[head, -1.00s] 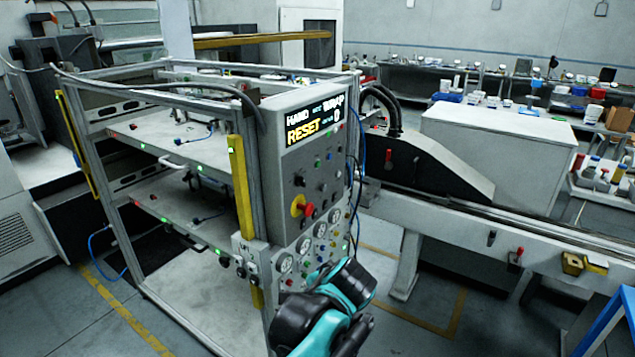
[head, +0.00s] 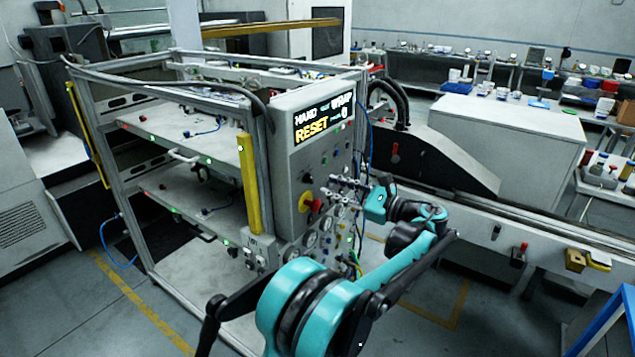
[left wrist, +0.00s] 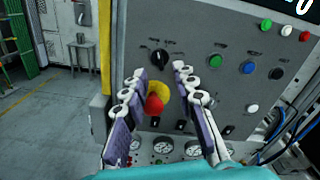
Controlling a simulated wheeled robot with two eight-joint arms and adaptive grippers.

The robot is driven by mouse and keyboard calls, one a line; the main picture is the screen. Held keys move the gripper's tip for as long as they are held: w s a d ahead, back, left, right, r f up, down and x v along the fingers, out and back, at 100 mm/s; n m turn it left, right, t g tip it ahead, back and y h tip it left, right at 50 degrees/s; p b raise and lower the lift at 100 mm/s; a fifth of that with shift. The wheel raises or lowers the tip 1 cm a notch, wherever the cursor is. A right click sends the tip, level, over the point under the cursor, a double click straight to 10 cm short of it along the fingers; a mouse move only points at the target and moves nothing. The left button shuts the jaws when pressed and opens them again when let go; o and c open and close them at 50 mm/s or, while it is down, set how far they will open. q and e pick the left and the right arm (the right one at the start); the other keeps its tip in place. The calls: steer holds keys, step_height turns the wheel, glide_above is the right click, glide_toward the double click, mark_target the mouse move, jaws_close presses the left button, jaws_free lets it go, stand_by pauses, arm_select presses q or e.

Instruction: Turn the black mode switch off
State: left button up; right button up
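The black mode switch (left wrist: 159,58) appears to be the dark rotary knob on the grey control panel (left wrist: 215,25), just above the red emergency stop button in the left wrist view. It also shows in the head view (head: 306,178). Its label is too small to read, and I cannot tell its setting. My left gripper (left wrist: 161,69) is open and empty, its two fingers pointing at the panel on either side of the knob and the button. In the head view the left gripper (head: 350,188) is in front of the panel's right part. My right gripper is not in view.
The red button (left wrist: 154,104) on its yellow base lies between the fingers in the left wrist view. A green button (left wrist: 215,62), a blue button (left wrist: 248,68) and another black knob (left wrist: 277,73) are to the right. Gauges (left wrist: 163,147) sit below. A yellow post (head: 248,185) stands left of the panel.

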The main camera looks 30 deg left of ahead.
mark_target(312, 180)
arm_select(q)
steer(key=a, duration=0.3)
steer(key=a+b, duration=0.1)
steer(key=a, duration=0.1)
steer(key=shift+w+a, duration=0.2)
steer(key=shift+a, duration=0.2)
jaws_close()
